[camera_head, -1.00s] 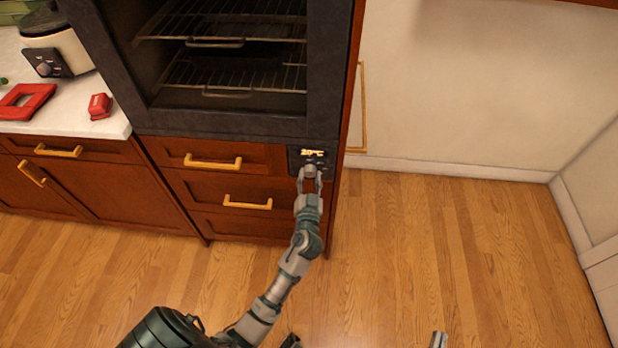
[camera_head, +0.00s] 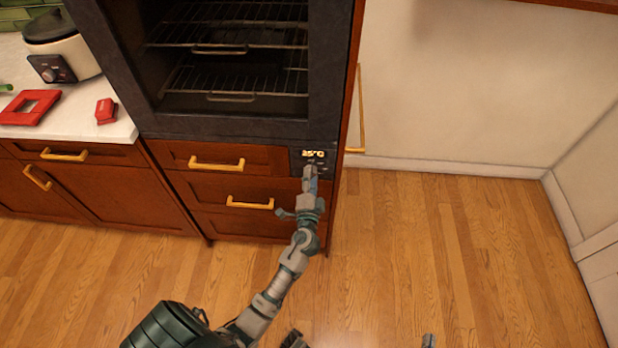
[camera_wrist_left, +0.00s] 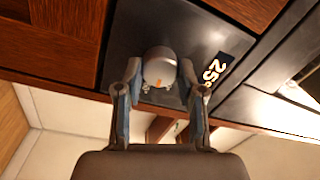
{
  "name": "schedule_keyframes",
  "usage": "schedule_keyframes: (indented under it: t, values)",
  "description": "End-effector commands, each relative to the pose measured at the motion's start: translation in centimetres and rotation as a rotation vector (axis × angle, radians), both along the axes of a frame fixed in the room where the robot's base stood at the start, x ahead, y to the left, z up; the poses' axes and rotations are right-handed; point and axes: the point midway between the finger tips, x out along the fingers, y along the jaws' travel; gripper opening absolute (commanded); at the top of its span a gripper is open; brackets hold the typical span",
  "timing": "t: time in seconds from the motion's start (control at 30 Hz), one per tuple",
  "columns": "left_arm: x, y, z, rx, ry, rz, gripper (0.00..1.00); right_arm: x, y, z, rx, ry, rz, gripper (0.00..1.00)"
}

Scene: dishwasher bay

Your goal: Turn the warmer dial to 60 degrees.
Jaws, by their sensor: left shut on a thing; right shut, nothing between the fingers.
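The warmer dial (camera_wrist_left: 159,66) is a round grey knob with a small orange mark, on a black control panel (camera_head: 322,170) below the oven cavity. My left gripper (camera_head: 310,172) is shut on the dial, with one finger on each side of it in the left wrist view (camera_wrist_left: 157,88). The lit display (camera_wrist_left: 212,78) beside the dial reads 25°C. In the head view the gripper hides most of the dial, and the display (camera_head: 313,154) is small. Only a grey tip of my right gripper (camera_head: 428,341) shows at the bottom edge, away from the panel.
Drawers with gold handles (camera_head: 217,164) lie left of and below the panel. A tall gold handle (camera_head: 361,110) stands out to the right. A cooker (camera_head: 62,50) and red items (camera_head: 106,111) are on the counter (camera_head: 75,122). The floor at right is clear.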

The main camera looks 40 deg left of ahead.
Motion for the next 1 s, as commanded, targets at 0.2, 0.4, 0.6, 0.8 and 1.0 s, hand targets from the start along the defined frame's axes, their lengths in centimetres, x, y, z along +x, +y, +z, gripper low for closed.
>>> schedule_keyframes:
  t: [0.2,0.4,0.6,0.8,1.0]
  values:
    - [0.0,-0.2,-0.3,0.101,0.068,-0.004,0.04,-0.8,-0.4,-1.1,-0.025,0.091,-0.002,0.00]
    - [0.0,-0.2,-0.4,0.152,0.101,-0.005,0.04,-1.3,-0.6,-1.8,-0.037,0.139,-0.003,0.00]
    - [0.0,-0.2,-0.5,0.171,0.115,-0.006,0.04,-1.5,-0.7,-2.1,-0.042,0.156,-0.005,0.00]
    - [0.0,-0.2,-0.6,0.171,0.116,-0.006,0.04,-1.5,-0.7,-2.2,-0.042,0.159,-0.005,0.00]
    - [0.0,-0.2,-0.6,0.171,0.116,-0.005,0.51,-1.5,-0.7,-2.1,-0.042,0.158,-0.005,0.00]
